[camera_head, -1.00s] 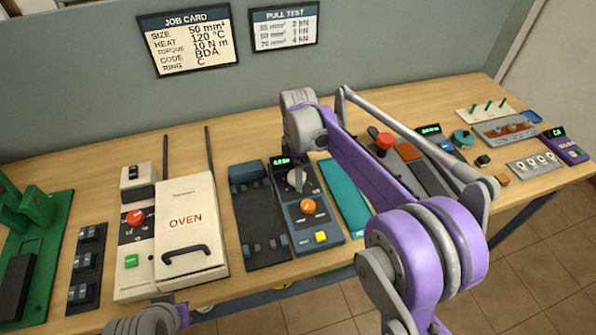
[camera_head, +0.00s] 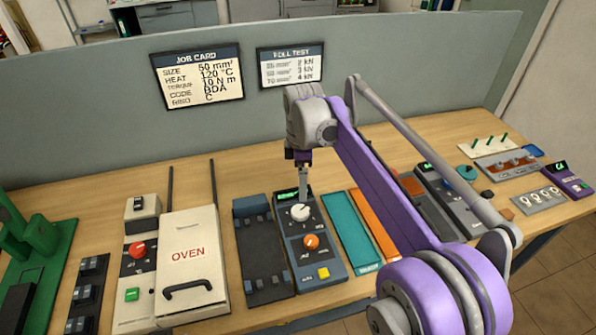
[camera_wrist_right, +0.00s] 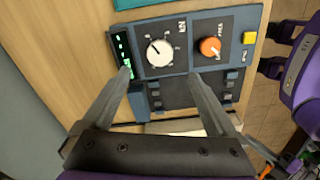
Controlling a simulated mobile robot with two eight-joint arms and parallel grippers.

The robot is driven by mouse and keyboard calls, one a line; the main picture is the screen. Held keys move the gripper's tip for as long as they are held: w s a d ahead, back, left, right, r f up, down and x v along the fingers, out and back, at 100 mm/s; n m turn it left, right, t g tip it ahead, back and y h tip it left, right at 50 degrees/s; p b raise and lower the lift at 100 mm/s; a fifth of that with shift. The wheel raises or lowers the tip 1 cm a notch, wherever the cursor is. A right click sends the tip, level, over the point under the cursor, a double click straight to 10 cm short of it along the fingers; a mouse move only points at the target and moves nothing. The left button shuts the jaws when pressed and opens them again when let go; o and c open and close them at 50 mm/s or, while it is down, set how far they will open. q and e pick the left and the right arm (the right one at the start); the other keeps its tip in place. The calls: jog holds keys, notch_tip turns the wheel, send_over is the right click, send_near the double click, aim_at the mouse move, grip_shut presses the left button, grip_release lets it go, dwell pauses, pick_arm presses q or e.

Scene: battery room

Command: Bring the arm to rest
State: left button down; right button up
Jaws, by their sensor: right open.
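My right arm reaches over the workbench (camera_head: 130,212), and its gripper (camera_head: 303,190) points down above the white dial (camera_head: 300,212) of a dark blue-grey control unit. In the right wrist view the two fingers of my right gripper (camera_wrist_right: 160,78) are wide apart with nothing between them. The white dial (camera_wrist_right: 160,53) shows between and beyond the fingertips, with the orange knob (camera_wrist_right: 210,47) to its right. The gap between fingertips and unit is hard to judge. My left gripper is not clearly seen.
A white oven (camera_head: 190,255) and a dark cradle (camera_head: 262,255) stand left of the unit. A teal strip (camera_head: 350,232) and an orange strip (camera_head: 375,225) lie to its right. A grey partition (camera_head: 100,120) stands behind the bench. Bare wood lies behind the devices.

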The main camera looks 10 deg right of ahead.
jog(key=s+d+f+m+t, duration=0.1)
jog(key=s+f+m, duration=0.2)
jog(key=s, duration=0.6)
jog(key=s+f+m+t, duration=0.2)
jog(key=s+f+m, duration=0.2)
jog(key=s+m, duration=0.3)
jog(key=s+d+f+m+t, duration=0.1)
jog(key=s+f+m, duration=0.3)
jog(key=s, duration=0.7)
jog(key=shift+d+m+t, duration=0.35)
jog(key=shift+m+t, duration=0.35)
jog(key=shift+m, duration=0.1)
